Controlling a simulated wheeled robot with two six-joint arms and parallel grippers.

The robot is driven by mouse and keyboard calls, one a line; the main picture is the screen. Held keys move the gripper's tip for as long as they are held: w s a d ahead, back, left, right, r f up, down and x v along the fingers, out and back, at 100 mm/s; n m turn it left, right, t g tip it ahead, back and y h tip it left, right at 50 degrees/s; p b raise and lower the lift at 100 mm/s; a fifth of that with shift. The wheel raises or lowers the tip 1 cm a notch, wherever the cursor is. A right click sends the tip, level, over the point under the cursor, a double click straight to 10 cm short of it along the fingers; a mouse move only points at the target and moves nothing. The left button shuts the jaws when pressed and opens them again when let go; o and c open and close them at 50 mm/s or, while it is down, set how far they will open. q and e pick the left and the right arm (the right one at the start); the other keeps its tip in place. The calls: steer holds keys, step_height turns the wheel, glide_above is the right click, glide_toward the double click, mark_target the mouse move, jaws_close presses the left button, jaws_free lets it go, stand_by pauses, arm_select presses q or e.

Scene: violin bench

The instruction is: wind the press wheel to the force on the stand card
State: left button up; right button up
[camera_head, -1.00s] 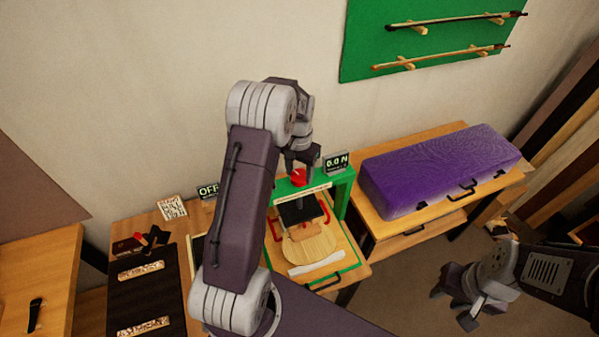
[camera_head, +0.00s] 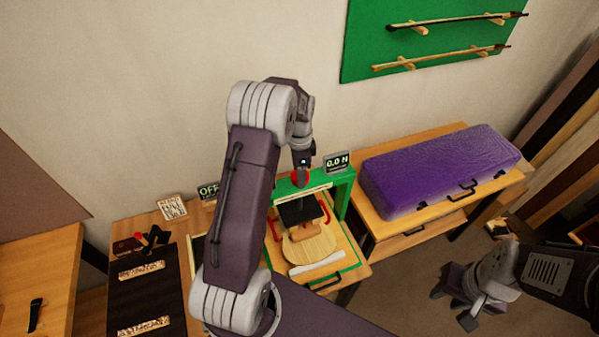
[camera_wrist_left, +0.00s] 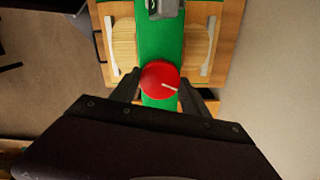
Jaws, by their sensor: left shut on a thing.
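The red press wheel (camera_wrist_left: 160,78) sits on top of the green press frame (camera_head: 341,190); in the head view only bits of the wheel (camera_head: 300,178) show under my gripper. A pale pointer line marks its top. My left gripper (camera_wrist_left: 160,85) comes down from above with a finger on each side of the wheel and is shut on it. The force display (camera_head: 336,162) at the frame's right reads 0.0 N. A small white card (camera_head: 172,207) with print too small to read stands at the back left. My right gripper (camera_head: 455,302) hangs low at the right; its jaw opening is unclear.
A purple case (camera_head: 440,170) lies on the bench right of the press. A display reading OFF (camera_head: 208,191) stands to the left. A dark tool mat (camera_head: 145,295) lies at the left. A wooden plate (camera_head: 310,250) rests under the press.

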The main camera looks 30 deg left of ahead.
arm_select(q)
steer(key=shift+w+r+m, duration=0.1)
steer(key=shift+m, duration=0.7)
steer(key=o, duration=1.3)
steer(key=shift+o, duration=0.3)
